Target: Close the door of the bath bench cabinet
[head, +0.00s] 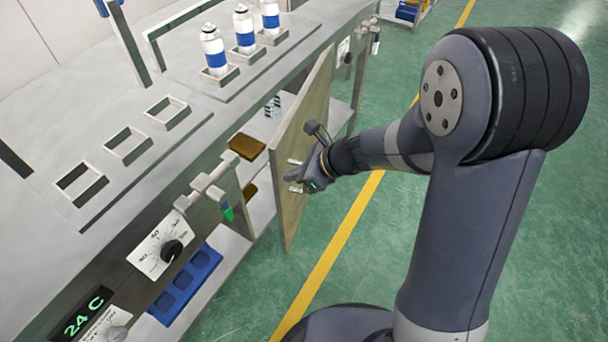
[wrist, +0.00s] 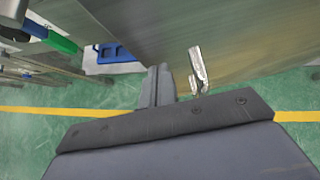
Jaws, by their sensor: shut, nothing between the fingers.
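The cabinet door (head: 308,118) is a pale, wood-toned panel that stands open, swung out from the front of the bench (head: 112,208). Its silver handle (head: 297,190) is partly covered by my gripper in the head view. My gripper (head: 291,176) is at the handle side of the door, near the free edge. In the wrist view my gripper's fingers (wrist: 160,84) are together and empty, beside the handle (wrist: 198,70) and facing the door's face (wrist: 245,45). I cannot tell whether the fingertips touch the door. Inside the open cabinet are brown items (head: 247,146).
White bottles with blue bands (head: 214,50) stand in holders on the bench top. A valve with a green tip (head: 226,208), a dial (head: 165,250) and a blue tray (head: 186,284) are left of the door.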

